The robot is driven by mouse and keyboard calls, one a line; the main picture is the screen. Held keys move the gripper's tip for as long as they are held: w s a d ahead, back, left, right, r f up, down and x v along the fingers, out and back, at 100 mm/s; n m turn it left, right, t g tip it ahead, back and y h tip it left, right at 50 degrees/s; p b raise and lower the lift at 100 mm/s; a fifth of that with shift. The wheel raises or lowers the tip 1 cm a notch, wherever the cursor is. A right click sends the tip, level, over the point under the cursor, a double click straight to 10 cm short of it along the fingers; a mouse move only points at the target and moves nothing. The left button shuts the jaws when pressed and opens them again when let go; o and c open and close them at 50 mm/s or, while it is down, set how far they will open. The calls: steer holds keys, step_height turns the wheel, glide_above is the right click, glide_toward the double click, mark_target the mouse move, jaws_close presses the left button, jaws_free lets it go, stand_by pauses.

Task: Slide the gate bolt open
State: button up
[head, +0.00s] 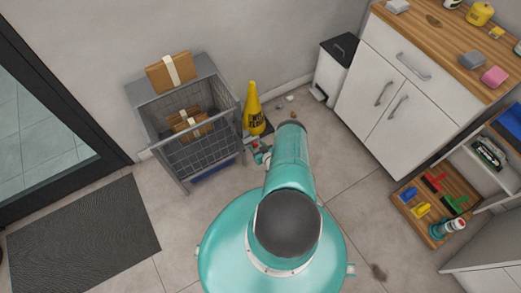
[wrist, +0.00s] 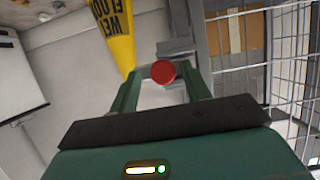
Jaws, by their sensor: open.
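The mesh gate (head: 205,153) closes the front of a grey cage (head: 146,92) against the wall, left of centre in the head view. In the wrist view, a round red knob (wrist: 163,72) sits by a grey metal bracket (wrist: 178,48) at the edge of the wire mesh (wrist: 289,65); I take it for the bolt's knob. My gripper (wrist: 161,84) is open, with one green finger on each side of the knob. Whether the fingers touch it I cannot tell. In the head view my gripper (head: 256,152) is at the gate's right edge, small and partly hidden by my arm.
A yellow wet-floor cone (head: 254,112) stands close behind my gripper. A brown parcel (head: 172,73) lies on the cage, and another (head: 188,122) is inside. A white bin (head: 332,72) and cabinet (head: 395,95) stand right. Floor is clear before the cage, beside a dark mat (head: 83,238).

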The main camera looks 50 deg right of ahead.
steer(key=v, duration=1.3)
steer(key=shift+s+r, duration=0.2)
steer(key=shift+s, duration=0.1)
